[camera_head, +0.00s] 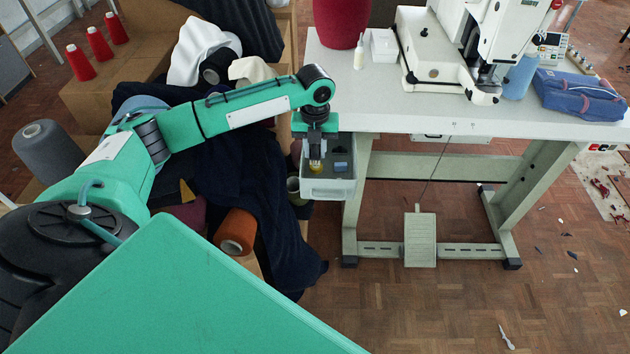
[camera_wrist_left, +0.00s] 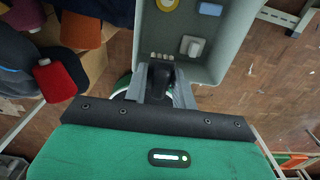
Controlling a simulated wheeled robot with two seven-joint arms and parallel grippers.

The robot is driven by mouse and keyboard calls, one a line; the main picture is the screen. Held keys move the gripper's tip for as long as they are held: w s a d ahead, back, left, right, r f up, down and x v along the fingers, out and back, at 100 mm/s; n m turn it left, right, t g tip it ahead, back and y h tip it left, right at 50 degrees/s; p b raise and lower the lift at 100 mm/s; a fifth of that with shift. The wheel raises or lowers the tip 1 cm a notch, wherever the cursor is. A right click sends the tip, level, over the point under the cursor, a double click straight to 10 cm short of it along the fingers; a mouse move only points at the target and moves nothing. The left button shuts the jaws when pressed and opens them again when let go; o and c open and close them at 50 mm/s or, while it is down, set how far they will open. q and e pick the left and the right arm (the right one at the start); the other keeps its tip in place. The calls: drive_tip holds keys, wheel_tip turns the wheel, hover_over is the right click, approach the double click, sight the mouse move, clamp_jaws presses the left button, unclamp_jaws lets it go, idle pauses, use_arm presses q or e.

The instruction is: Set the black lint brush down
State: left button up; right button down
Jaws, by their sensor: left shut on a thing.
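My left gripper (camera_head: 315,150) hangs from the teal arm, pointing down over a pale grey bin (camera_head: 328,188) at the left end of the sewing table. In the left wrist view my gripper (camera_wrist_left: 160,95) is shut on a black thing (camera_wrist_left: 160,77), which I take for the lint brush; only a short dark part shows between the fingers. It is at the near edge of the bin (camera_wrist_left: 222,45); I cannot tell whether it touches the bin. In the head view the brush cannot be made out. My right gripper is not in view.
The bin holds a yellow round thing (camera_wrist_left: 166,4), a blue block (camera_wrist_left: 210,9) and a pale block (camera_wrist_left: 192,46). The white table (camera_head: 370,115) carries a sewing machine (camera_head: 440,60) and a blue pouch (camera_head: 580,95). Dark cloth (camera_head: 245,200) and an orange spool (camera_head: 237,230) lie left.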

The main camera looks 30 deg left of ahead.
sight(315, 180)
use_arm(q)
wheel_tip(315, 180, down, 8)
wheel_tip(315, 180, down, 4)
drive_tip(key=shift+f, duration=0.2)
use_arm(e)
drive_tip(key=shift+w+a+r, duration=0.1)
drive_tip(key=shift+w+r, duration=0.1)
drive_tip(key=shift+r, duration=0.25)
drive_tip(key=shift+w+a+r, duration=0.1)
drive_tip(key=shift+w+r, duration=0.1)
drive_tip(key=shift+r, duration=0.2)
use_arm(q)
drive_tip(key=shift+f, duration=0.15)
drive_tip(key=o, duration=0.6)
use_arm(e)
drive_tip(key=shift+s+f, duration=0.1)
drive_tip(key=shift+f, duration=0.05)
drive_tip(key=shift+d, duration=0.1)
